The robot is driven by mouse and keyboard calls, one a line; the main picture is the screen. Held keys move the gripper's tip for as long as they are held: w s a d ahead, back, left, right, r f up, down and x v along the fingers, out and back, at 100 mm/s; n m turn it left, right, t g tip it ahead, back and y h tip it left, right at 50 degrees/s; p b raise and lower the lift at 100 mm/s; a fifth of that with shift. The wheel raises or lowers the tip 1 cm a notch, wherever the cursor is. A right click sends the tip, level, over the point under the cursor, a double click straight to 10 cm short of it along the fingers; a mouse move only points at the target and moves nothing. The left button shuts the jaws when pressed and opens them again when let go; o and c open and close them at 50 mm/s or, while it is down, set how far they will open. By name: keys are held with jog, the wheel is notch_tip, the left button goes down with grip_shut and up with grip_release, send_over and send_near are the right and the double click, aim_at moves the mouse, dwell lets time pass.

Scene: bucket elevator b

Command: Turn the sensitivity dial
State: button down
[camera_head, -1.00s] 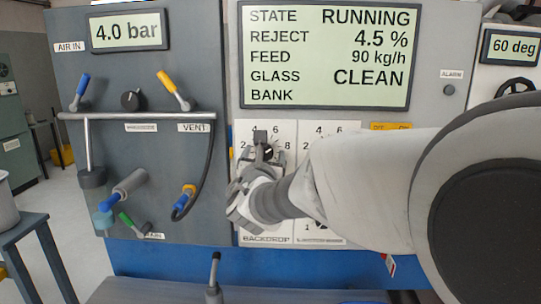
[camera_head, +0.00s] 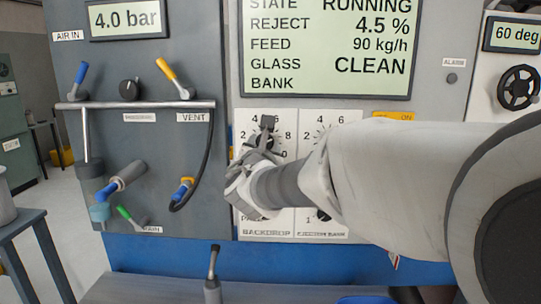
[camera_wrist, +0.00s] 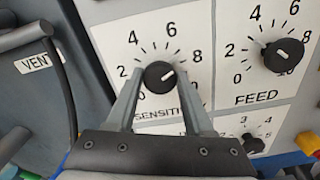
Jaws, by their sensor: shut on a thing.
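The sensitivity dial (camera_wrist: 160,77) is a round black knob on a white panel marked 0, 2, 4, 6, 8. Its white pointer line slants up and right, toward the 8 side. The label below it is partly covered by my gripper. My gripper (camera_wrist: 161,84) has one finger on each side of the knob and is shut on it. In the head view my gripper (camera_head: 259,147) is at the upper left white panel, and my arm comes in from the right. The dial is mostly hidden behind the fingers there.
A similar feed dial (camera_wrist: 284,55) sits to the right, with a smaller dial (camera_wrist: 253,145) below it. The display (camera_head: 328,45) reads running, reject 4.5 %. A grey panel with valves and a black hose (camera_head: 207,160) is at left. A lever (camera_head: 213,270) stands in front below.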

jog(key=shift+m+b, duration=0.4)
jog(key=shift+c, duration=1.5)
grip_release()
jog(key=s, duration=1.7)
jog(key=shift+s+a+p, duration=0.25)
jog(key=shift+a+p, duration=0.05)
jog(key=shift+p, duration=0.05)
